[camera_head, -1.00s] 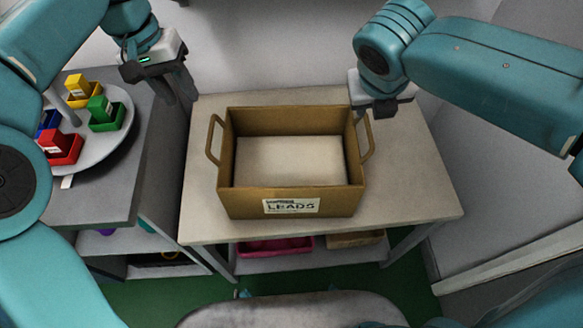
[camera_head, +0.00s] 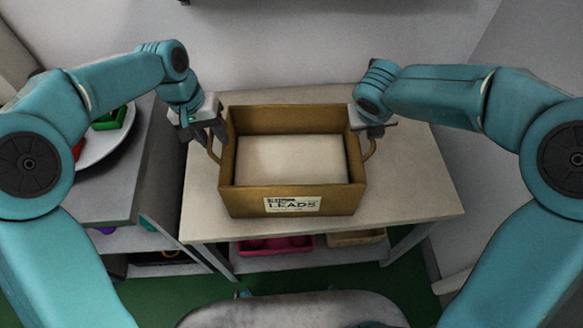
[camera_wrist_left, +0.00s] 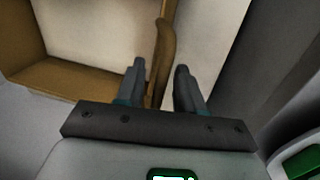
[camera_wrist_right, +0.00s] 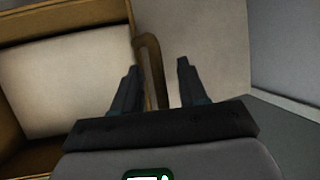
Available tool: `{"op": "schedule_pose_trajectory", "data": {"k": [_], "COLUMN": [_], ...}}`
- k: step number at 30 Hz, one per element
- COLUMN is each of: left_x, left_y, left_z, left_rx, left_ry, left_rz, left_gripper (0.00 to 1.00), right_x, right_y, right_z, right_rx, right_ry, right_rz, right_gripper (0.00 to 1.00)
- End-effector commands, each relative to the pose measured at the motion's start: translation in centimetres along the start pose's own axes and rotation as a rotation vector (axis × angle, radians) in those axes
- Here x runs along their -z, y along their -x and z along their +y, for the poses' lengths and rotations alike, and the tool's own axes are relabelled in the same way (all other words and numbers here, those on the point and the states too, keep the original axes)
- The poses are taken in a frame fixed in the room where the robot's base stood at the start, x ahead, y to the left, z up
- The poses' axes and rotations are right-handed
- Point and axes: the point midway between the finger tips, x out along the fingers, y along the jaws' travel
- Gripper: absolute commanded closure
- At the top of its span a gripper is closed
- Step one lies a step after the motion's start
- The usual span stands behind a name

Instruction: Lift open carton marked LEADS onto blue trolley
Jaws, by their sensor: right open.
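The open carton (camera_head: 235,202) is brown, with a white LEADS label (camera_head: 292,205) on its front. It stands upright on a pale bench and its pale inside looks empty. A loop handle stands out on each side. My left gripper (camera_head: 211,143) is at the left handle (camera_wrist_left: 166,40); its open fingers lie either side of it in the left wrist view (camera_wrist_left: 160,66). My right gripper (camera_head: 373,134) is at the right handle (camera_wrist_right: 151,55); its fingers are apart with the handle between them in the right wrist view (camera_wrist_right: 157,66). No blue trolley shows.
The pale bench (camera_head: 415,185) has bare room right of the carton and a lower shelf with a pink tray (camera_head: 275,245). A grey counter (camera_head: 110,205) at the left holds a round turntable (camera_head: 105,150) with coloured bins. A wall stands close behind the bench.

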Motion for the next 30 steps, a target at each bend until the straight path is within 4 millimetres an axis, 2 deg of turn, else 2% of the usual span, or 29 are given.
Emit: {"op": "schedule_pose_trajectory", "data": {"k": [5,6,8,9,10,30], "left_x": [0.00,0.00,0.00,0.00,0.00,0.02], "left_y": [0.03,0.04,0.05,0.05,0.05,0.07], "left_z": [-0.03,-0.02,-0.02,-0.02,-0.02,-0.04], "left_rx": [0.000,0.000,0.000,0.000,0.000,0.000], "left_ry": [0.000,0.000,0.000,0.000,0.000,0.000], "left_rz": [0.001,0.000,0.000,0.000,0.000,0.001], "left_gripper": [0.63,0.66,0.86,0.99,1.00,1.00], "right_x": [0.02,0.02,0.02,0.02,0.02,0.02], "right_y": [0.01,0.01,0.01,0.02,0.02,0.01], "right_z": [0.01,0.01,0.01,0.01,0.01,0.01], "right_rx": [0.000,0.000,0.000,0.000,0.000,0.000], "right_ry": [0.000,0.000,0.000,0.000,0.000,0.000], "right_rz": [0.000,0.000,0.000,0.001,0.001,0.001], "right_gripper": [0.58,0.61,0.80,0.93,1.00,1.00]}}
